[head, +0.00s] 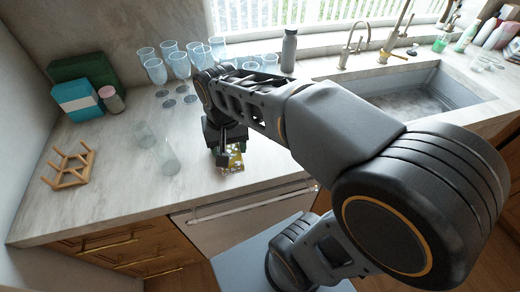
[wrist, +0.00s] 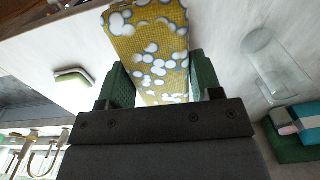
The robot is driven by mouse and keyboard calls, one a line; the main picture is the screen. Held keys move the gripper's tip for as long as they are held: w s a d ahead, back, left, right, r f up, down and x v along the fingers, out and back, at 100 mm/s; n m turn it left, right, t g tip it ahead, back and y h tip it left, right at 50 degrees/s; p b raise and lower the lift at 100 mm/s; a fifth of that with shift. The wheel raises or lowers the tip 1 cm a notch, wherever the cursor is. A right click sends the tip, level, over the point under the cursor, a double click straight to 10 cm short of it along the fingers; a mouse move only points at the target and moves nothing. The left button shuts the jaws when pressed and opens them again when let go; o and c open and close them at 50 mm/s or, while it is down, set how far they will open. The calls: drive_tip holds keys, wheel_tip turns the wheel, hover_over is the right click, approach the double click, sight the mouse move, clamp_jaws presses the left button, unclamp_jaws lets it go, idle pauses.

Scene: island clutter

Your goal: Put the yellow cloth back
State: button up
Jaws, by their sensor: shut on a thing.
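The yellow cloth (head: 231,160), patterned with white and blue-grey dots, is at my gripper (head: 224,148) above the front part of the marble counter. In the wrist view the cloth (wrist: 148,42) looks like a folded, flat pad between the two green fingers of my gripper (wrist: 160,80). The fingers are shut on it from both sides, and its far end sticks out past them. I cannot tell whether its lower edge touches the counter. My arm hides part of the counter behind it.
Clear glasses (head: 168,157) stand left of my gripper, with several stemmed glasses (head: 155,70) behind. A wooden rack (head: 70,166) is at left, blue box (head: 76,100) at back left, grey bottle (head: 289,50) by the window. The sink (head: 420,95) is right. A green-and-white item (wrist: 74,77) lies nearby.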

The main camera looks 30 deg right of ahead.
drive_tip(key=w+d+f+p, duration=0.2)
drive_tip(key=w+d+f, duration=0.2)
drive_tip(key=d, duration=0.4)
hover_over(260, 151)
drive_tip(key=a, duration=0.1)
drive_tip(key=f, duration=0.4)
drive_tip(key=shift+s+a+f, duration=0.1)
drive_tip(key=shift+s, duration=0.3)
drive_tip(key=shift+w+d+f, duration=0.2)
drive_tip(key=shift+d+f, duration=0.25)
drive_tip(key=shift+f, duration=0.15)
drive_tip(key=shift+w+d+f, duration=0.1)
drive_tip(key=shift+d+f, duration=0.05)
drive_tip(key=shift+f, duration=0.4)
drive_tip(key=shift+w+d+f, duration=0.1)
drive_tip(key=shift+f, duration=0.45)
drive_tip(key=shift+s+f, duration=0.1)
drive_tip(key=shift+f, duration=0.45)
drive_tip(key=o, duration=0.8)
drive_tip(key=shift+o, duration=0.2)
drive_tip(key=shift+f, duration=0.1)
